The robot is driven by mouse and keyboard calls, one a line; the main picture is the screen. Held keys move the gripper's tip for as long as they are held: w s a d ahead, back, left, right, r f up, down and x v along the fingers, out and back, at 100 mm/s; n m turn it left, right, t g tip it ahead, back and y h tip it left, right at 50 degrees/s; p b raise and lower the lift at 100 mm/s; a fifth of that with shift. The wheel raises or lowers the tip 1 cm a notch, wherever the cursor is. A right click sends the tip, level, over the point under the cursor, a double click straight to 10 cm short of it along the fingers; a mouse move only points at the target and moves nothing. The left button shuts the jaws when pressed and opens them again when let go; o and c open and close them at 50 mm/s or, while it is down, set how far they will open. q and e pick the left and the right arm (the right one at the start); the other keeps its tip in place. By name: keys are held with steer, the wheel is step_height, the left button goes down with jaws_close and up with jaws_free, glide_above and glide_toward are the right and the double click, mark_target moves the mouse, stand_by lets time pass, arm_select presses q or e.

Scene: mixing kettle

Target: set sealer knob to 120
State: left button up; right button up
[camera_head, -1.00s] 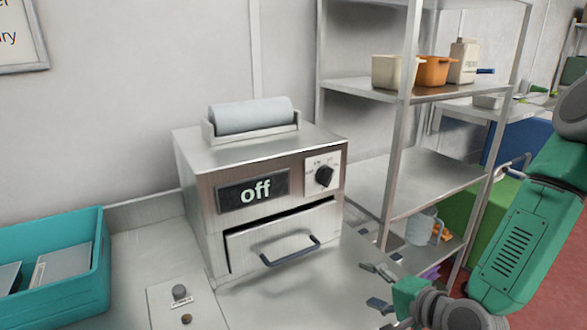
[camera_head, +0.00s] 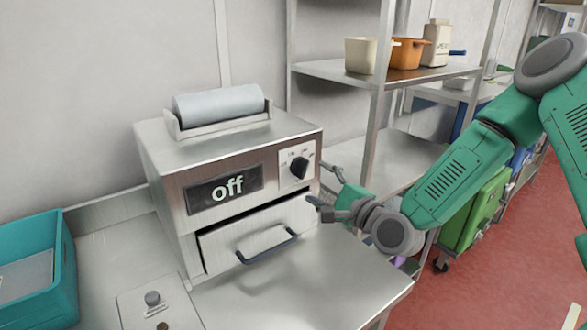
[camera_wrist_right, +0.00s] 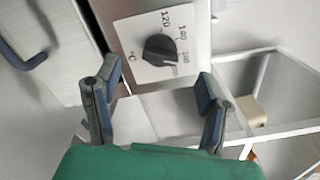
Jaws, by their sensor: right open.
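The sealer (camera_head: 240,245) is a steel box on the counter, its display (camera_head: 224,188) reading "off". Its black knob (camera_head: 299,167) sits on a white dial plate (camera_head: 291,155) at the upper right of its front. In the right wrist view the knob (camera_wrist_right: 160,49) lies ahead of the fingertips, with 120 and 140 marks and °C on the plate. My right gripper (camera_head: 322,190) is open and empty, just right of and below the knob; in the wrist view its fingers (camera_wrist_right: 155,85) are spread either side, apart from the knob. My left gripper is out of view.
The drawer handle (camera_head: 267,246) juts out below the knob. A teal bin (camera_head: 62,268) stands at the left. A metal shelf rack (camera_head: 372,140) with pots stands behind my right arm. The counter before the sealer is clear at right.

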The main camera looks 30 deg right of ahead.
mark_target(305, 172)
steer(key=w, duration=0.3)
steer(key=w+b, duration=0.1)
steer(key=w, duration=0.3)
steer(key=shift+d+f, duration=0.15)
steer(key=shift+a, duration=0.35)
steer(key=shift+w+r+b, duration=0.2)
steer(key=shift+w+b, duration=0.05)
steer(key=shift+b, duration=0.1)
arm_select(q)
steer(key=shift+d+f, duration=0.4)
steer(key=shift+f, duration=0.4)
arm_select(e)
steer(key=shift+w+d, duration=0.15)
steer(key=shift+d, duration=0.1)
